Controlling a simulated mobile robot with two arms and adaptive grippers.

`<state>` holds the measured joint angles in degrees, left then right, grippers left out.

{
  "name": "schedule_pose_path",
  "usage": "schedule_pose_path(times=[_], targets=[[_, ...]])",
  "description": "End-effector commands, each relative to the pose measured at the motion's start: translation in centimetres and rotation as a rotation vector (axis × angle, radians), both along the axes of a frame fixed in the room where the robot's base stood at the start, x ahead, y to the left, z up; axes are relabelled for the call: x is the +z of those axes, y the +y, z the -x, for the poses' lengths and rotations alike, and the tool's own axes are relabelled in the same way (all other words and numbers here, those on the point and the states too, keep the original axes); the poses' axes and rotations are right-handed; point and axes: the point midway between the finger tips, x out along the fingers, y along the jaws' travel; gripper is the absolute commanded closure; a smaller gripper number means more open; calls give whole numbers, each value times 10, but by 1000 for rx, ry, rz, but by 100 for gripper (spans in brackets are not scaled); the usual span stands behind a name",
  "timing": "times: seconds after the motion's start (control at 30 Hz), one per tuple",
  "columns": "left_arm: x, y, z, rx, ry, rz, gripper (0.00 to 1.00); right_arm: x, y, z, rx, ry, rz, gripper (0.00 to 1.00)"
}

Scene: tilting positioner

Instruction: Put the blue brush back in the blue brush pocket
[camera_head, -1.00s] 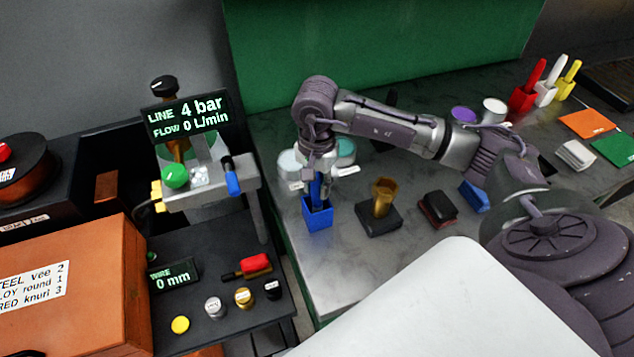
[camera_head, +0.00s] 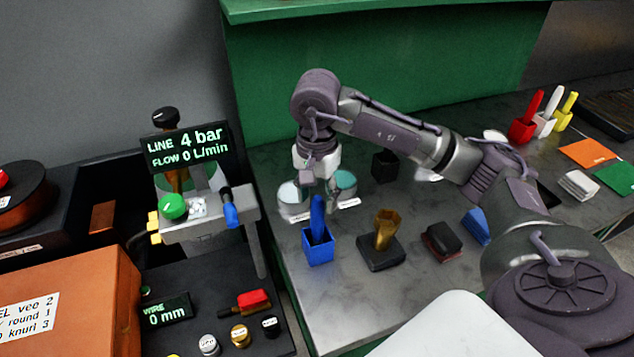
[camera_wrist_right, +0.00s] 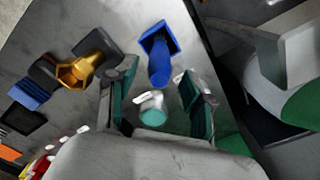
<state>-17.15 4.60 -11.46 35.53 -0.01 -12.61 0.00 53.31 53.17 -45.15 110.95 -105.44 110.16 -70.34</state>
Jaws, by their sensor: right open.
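The blue brush (camera_head: 318,217) stands in the blue brush pocket (camera_head: 318,252) near the left edge of the grey table, its handle upright with a slight tilt. In the right wrist view the brush handle (camera_wrist_right: 160,70) points toward the gripper from the pocket (camera_wrist_right: 150,42). My right gripper (camera_wrist_right: 152,90) is open and empty, with its fingers apart on either side below the handle end. In the head view the gripper is above and behind the brush, apart from it. My left gripper is not in view.
A brass funnel-like piece on a dark block (camera_head: 382,258) stands right of the pocket. A red-black block (camera_head: 441,243) and a blue block (camera_head: 476,226) lie farther right.

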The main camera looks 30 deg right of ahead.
Motion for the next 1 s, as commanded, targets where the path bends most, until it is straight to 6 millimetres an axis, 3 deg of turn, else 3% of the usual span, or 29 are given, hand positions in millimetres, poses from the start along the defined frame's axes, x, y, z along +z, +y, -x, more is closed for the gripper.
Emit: schedule_pose_path(times=[0.1,0.2,0.33,1.0], targets=[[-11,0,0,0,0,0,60,25,0,-1,1,-5,0,48],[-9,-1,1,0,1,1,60,42,0,-1,0,-3,1,48],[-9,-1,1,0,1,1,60,52,0,-1,-1,0,1,48],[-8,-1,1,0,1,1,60,56,0,0,-1,1,0,48]])
